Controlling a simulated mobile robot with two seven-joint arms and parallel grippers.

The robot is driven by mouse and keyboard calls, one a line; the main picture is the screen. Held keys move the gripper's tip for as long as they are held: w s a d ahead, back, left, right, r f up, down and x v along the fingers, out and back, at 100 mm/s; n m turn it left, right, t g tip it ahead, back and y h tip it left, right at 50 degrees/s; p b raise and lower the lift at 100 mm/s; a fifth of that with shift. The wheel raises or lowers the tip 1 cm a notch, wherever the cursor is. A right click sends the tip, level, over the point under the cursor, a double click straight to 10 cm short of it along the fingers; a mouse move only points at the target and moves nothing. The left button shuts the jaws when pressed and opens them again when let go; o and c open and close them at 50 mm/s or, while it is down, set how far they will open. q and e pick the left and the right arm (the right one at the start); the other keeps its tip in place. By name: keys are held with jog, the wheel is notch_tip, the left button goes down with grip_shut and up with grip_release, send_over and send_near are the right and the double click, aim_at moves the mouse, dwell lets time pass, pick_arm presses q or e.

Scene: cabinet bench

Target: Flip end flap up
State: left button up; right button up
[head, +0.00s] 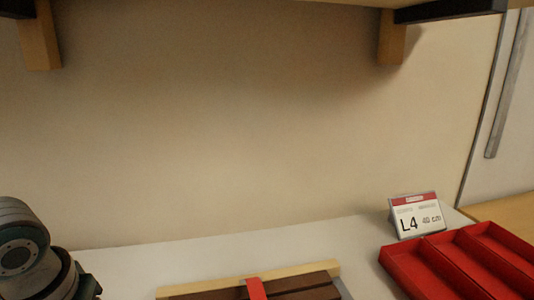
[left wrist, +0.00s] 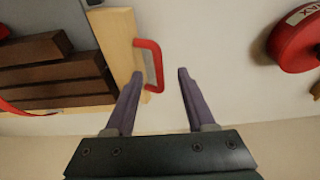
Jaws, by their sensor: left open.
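The end flap looks to be the pale wooden board (left wrist: 122,52) in the left wrist view, with a red loop handle (left wrist: 160,65) on its side. Dark brown slats (left wrist: 55,72) lie against it, and the same slats (head: 205,294) show at the bottom of the head view beside a pale wood strip (head: 190,289). My left gripper (left wrist: 161,73) is open, its two purple fingers apart. In the picture the handle shows between the fingertips; I cannot tell whether they touch it. In the head view only my left arm shows, lower left. My right gripper is out of view.
A red strap (head: 256,289) crosses the slats. A red divided tray (head: 440,267) and an L4 sign (head: 415,216) stand at the right of the white bench (head: 200,258). A red round object (left wrist: 296,38) is at the wrist view's upper right. A shelf overhangs above.

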pick_arm(q)
notch_tip(320, 180, up, 7)
jog(key=p, duration=0.6)
jog(key=shift+w+r+p, duration=0.15)
jog(key=shift+p, duration=0.15)
jog(key=s+d+m+h, duration=0.3)
jog(key=s+d+m, duration=0.1)
jog(key=s+d, duration=0.75)
jog(key=s+a+r+y, duration=0.2)
jog(key=s+a+r, duration=0.35)
jog(key=s, duration=0.25)
jog(key=w+p+v, duration=0.3)
jog(key=p+v, duration=1.2)
jog(key=v, duration=0.1)
jog(key=w+r+p+v, duration=0.1)
jog(key=w+p+v, duration=0.2)
jog(key=p+v, duration=1.3)
jog(key=shift+w+d+r+m+t, duration=0.3)
jog(key=shift+d+r+t, duration=0.1)
